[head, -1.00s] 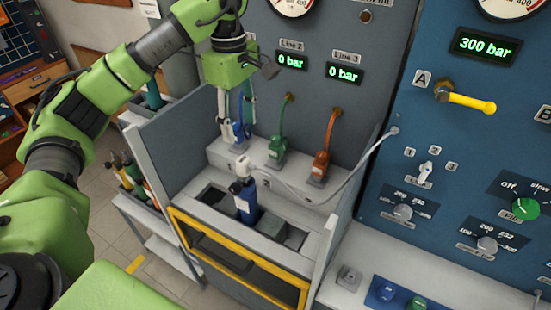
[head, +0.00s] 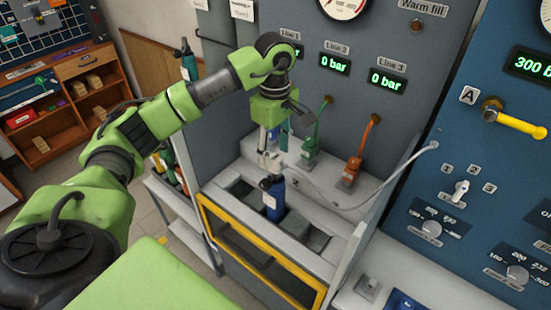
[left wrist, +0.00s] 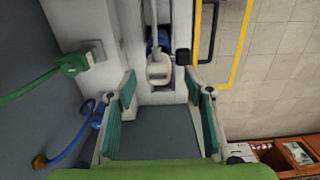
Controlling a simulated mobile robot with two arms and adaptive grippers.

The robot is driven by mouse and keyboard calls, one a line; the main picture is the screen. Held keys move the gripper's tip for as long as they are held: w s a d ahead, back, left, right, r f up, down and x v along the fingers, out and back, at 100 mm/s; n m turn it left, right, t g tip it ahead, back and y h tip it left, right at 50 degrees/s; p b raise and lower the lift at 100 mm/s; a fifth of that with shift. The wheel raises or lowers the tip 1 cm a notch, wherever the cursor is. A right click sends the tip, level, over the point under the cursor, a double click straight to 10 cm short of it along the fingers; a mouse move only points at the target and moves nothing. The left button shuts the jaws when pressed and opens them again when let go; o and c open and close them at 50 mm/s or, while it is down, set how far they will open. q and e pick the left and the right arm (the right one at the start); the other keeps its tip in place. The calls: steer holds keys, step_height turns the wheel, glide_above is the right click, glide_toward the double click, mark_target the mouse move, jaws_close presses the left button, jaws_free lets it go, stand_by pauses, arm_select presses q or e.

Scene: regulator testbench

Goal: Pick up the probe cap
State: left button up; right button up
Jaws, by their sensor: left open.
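The white probe cap (left wrist: 159,70) sits on top of a blue cylinder (head: 274,200), which stands upright in a bench slot. In the head view the cap (head: 270,163) is partly covered by my left fingers. My left gripper (head: 266,152) points down over it. In the left wrist view its two teal-padded fingers (left wrist: 161,88) are spread wide, with the cap in line with the gap, near the fingertip level. I cannot tell whether the tips have reached the cap's height. No finger touches it there. My right gripper is not in view.
Green (head: 310,146) and orange (head: 352,168) hose connectors stand just behind on the bench. The bench has a grey side wall (head: 393,190) and a yellow front frame (head: 260,262).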

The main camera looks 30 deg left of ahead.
mark_target(276, 156)
arm_select(q)
step_height(276, 156, down, 2)
steer(key=shift+w+f+p, duration=0.15)
steer(key=shift+f+p, duration=0.05)
steer(key=shift+p, duration=0.2)
steer(key=shift+d+f, duration=0.1)
steer(key=shift+f, duration=0.35)
steer(key=c, duration=1.2)
steer(key=shift+c, duration=0.7)
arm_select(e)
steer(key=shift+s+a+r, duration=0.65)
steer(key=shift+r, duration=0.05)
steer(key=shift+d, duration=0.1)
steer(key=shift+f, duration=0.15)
